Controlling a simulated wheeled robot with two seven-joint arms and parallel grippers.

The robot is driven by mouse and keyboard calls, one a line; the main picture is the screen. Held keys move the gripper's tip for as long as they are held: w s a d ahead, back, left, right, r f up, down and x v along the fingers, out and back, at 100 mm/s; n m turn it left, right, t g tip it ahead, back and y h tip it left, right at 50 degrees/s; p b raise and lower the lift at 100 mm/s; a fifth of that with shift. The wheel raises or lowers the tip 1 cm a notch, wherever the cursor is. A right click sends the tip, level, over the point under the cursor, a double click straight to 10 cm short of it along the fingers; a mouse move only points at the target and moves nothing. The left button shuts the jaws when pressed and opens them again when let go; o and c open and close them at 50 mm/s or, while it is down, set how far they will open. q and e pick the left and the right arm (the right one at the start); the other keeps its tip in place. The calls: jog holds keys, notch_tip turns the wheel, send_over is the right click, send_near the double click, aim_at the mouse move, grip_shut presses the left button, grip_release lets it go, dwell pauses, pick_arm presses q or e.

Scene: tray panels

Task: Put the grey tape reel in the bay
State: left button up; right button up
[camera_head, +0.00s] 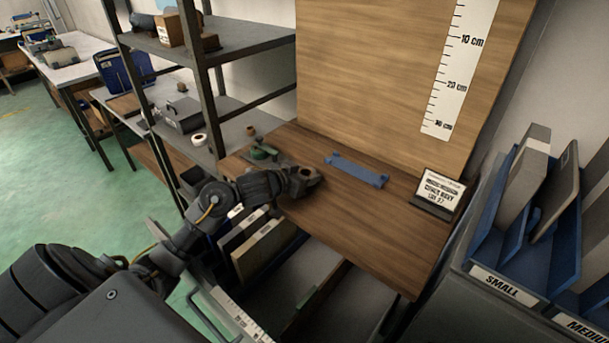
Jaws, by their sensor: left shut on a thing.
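My left gripper (304,180) reaches over the left part of the wooden bench top (335,222). It is shut on a small, dark grey-brown thing with a round opening, which looks like the grey tape reel (309,172). The jaws hide part of it, and I cannot tell whether it touches the bench. A blue strip-like piece (357,171) lies on the bench to the right of the gripper. I cannot make out which place is the bay. My right gripper is not in view.
A green tool (263,152) lies at the bench's left end. A small sign (438,190) stands at the right. A wooden back panel (375,70) rises behind, with a ruler (461,70). Blue bins (497,225) hold panels at right.

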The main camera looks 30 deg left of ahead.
pick_arm(q)
jog(key=shift+f, duration=0.15)
jog(key=o, duration=1)
jog(key=shift+c, duration=0.2)
